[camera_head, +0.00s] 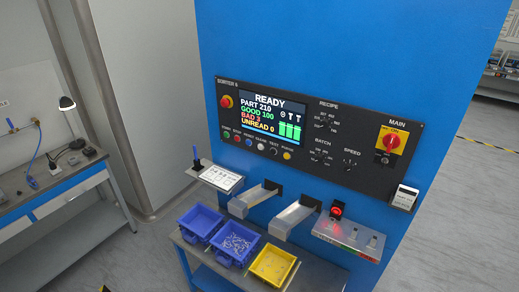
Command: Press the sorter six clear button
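The blue sorter (330,45) stands in the middle of the view, with a dark control panel (345,105) on its front. The label at the panel's top left is small and seems to read sorter 6 or similar. Under the screen (266,112) runs a row of small buttons. The button I take for clear (261,147) is whitish, between a blue button (248,143) and a dark one (273,152). The small lettering is hard to read. The screen says READY, PART 210, GOOD 100. Neither of my grippers is in view.
A red emergency knob (226,101) sits left of the screen, and a red-yellow main switch (389,141) at right. Below the panel, two chutes (298,216) and a small shelf (216,178) stick out above blue and yellow bins (273,265). A workbench (45,190) stands at left.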

